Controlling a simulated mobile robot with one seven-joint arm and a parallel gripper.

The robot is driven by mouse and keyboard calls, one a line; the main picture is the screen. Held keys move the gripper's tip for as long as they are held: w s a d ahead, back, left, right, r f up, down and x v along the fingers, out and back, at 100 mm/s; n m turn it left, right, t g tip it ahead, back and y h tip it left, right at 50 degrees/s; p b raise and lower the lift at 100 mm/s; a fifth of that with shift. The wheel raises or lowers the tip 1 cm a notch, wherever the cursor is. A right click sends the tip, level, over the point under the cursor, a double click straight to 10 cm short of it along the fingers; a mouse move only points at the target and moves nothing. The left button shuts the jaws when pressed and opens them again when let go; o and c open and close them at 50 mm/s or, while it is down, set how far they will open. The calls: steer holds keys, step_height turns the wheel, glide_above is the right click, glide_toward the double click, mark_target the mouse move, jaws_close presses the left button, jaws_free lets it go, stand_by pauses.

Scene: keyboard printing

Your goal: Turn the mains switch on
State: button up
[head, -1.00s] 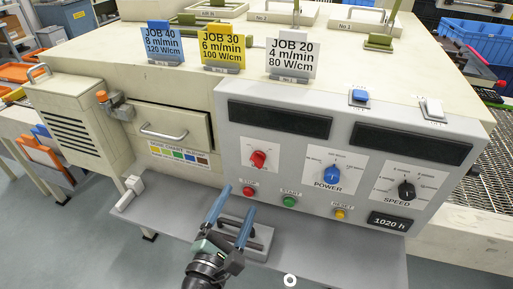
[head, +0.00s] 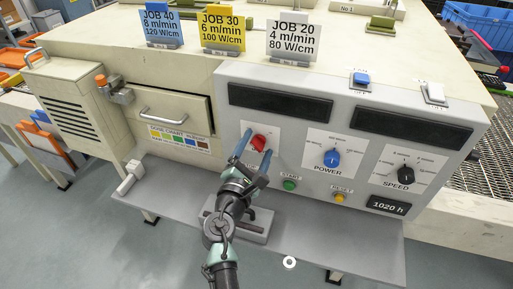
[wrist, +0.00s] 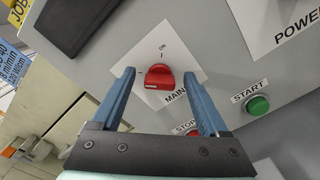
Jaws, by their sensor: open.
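The mains switch is a red rotary knob (head: 259,142) on a white label on the grey control panel. It also shows in the wrist view (wrist: 157,77), with "MAIN" partly readable below it and "ON" above it. The knob's pointer mark lies to the left in the wrist view, away from the "ON" mark. My gripper (head: 256,143) is open at the switch. In the wrist view its two blue fingers (wrist: 158,75) stand one on each side of the knob, with gaps. I cannot tell how deep the tips reach around it.
A red stop button (wrist: 186,128) is close by the right finger, and a green start button (head: 289,185) is to the right. The blue power knob (head: 332,158) and black speed knob (head: 405,175) are farther right. A grey shelf (head: 330,235) juts out below the panel.

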jaws_close()
stand_by(0.4)
steer(key=shift+f+m+b, duration=0.1)
steer(key=shift+m+b, duration=0.2)
steer(key=m+b, duration=0.2)
steer(key=shift+f+m, duration=0.2)
steer(key=shift+m, duration=0.1)
steer(key=m+b, duration=0.5)
steer(key=shift+d+f, duration=0.1)
steer(key=shift+f, duration=0.1)
steer(key=m+b, duration=0.4)
steer(key=m, duration=0.1)
steer(key=shift+f, duration=0.1)
steer(key=m+b, duration=0.4)
steer(key=shift+m, duration=0.3)
